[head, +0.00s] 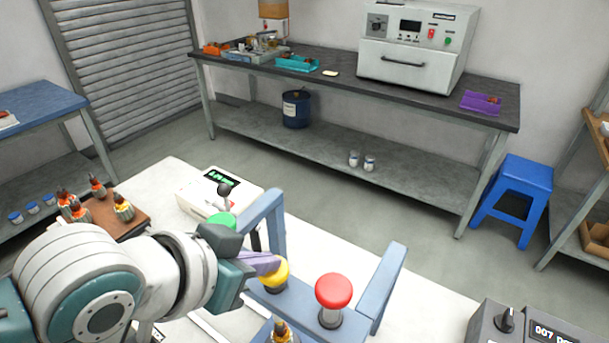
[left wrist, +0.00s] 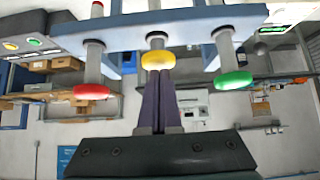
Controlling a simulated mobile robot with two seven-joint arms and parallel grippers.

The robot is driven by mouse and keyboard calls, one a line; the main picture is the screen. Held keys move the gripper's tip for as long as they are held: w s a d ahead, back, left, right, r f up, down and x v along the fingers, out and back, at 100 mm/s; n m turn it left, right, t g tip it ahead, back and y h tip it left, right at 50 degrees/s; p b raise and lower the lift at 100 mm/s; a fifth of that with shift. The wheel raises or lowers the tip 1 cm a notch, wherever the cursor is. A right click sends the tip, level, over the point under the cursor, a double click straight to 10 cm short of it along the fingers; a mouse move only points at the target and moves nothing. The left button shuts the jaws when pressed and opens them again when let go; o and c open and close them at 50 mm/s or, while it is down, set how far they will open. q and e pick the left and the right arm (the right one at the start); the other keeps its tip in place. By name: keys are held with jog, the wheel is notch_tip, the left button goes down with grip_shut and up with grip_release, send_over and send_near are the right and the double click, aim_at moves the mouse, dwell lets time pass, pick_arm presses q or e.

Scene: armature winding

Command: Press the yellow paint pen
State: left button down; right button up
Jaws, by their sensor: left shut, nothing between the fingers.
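The yellow paint pen (head: 277,276) stands in a blue frame (head: 378,290), between the red pen (head: 333,291) and the green pen (head: 220,221). My left gripper (head: 272,262) has its purple fingers shut and empty, with the tips right at the yellow cap and covering part of it. In the left wrist view the closed fingers (left wrist: 160,82) point straight at the yellow cap (left wrist: 158,60), and the tips appear to meet its edge. I cannot tell whether the cap is pushed in. The red cap (left wrist: 96,91) and green cap (left wrist: 233,81) are clear of the fingers. My right gripper is not in view.
A white meter (head: 205,195) with a green display stands behind the frame. A brown tray (head: 135,222) with several armatures is at left, and another armature (head: 281,333) is at the front. A control box (head: 490,325) is at the lower right. White tabletop (head: 440,290) is bare right of the frame.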

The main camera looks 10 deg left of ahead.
pick_arm(q)
jog(key=shift+s+a+f, duration=0.15)
jog(key=shift+f, duration=0.65)
jog(key=shift+s, duration=0.1)
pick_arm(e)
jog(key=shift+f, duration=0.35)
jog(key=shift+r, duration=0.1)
pick_arm(q)
jog(key=r+p, duration=0.6)
jog(key=shift+w+r, duration=0.2)
jog(key=shift+w, duration=0.2)
jog(key=b+v, duration=0.1)
jog(key=v, duration=0.8)
jog(key=shift+s, duration=0.2)
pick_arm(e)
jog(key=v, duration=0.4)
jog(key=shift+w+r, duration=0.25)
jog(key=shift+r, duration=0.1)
pick_arm(q)
jog(key=shift+f, duration=0.1)
